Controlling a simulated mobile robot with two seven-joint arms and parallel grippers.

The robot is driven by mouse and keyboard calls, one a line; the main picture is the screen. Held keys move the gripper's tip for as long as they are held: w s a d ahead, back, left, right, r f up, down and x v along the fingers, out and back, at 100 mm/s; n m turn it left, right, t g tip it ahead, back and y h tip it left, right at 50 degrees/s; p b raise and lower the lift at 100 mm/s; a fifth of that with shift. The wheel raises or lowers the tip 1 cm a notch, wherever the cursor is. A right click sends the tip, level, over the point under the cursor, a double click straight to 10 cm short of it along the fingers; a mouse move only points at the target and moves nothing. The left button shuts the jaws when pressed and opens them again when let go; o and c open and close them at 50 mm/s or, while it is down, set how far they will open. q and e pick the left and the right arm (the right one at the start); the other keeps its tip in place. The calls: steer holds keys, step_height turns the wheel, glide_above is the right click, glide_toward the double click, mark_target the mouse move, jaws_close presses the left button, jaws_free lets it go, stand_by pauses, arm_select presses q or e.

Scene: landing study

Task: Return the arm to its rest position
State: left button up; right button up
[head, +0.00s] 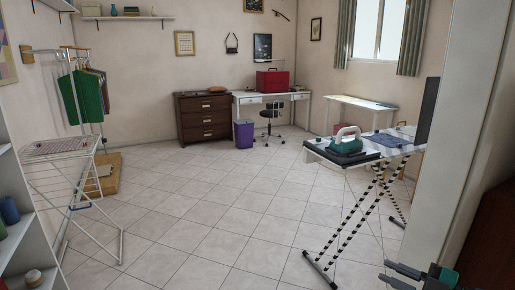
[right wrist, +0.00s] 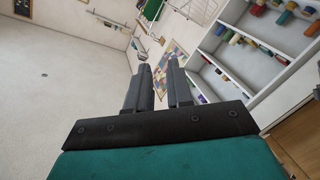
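My right gripper (head: 392,274) shows at the bottom right of the head view, dark fingers with a teal body behind them. In the right wrist view its two grey fingers (right wrist: 160,72) stand apart with a gap between them, and nothing is held. My left gripper is in neither view.
An ironing board (head: 395,150) with a green iron (head: 346,141) stands at the right, beside a pale pillar (head: 462,130). A drying rack (head: 88,190) and shelf are at the left. The tiled floor (head: 215,200) between is clear. The wrist view shows shelves of spools (right wrist: 250,60).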

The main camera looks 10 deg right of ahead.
steer(key=s+a+f+m+g+h, duration=0.1)
steer(key=s+a+f+m+h, duration=0.3)
steer(key=s+a+f+m, duration=0.2)
steer(key=s+a+f+m+g+h, duration=0.2)
steer(key=s+a+f+m+h, duration=0.2)
steer(key=a+f, duration=0.7)
steer(key=s+f+m, duration=0.1)
steer(key=s+m, duration=0.1)
steer(key=s, duration=0.2)
steer(key=shift+a+f, duration=0.25)
steer(key=shift+f, duration=0.15)
steer(key=shift+d, duration=0.1)
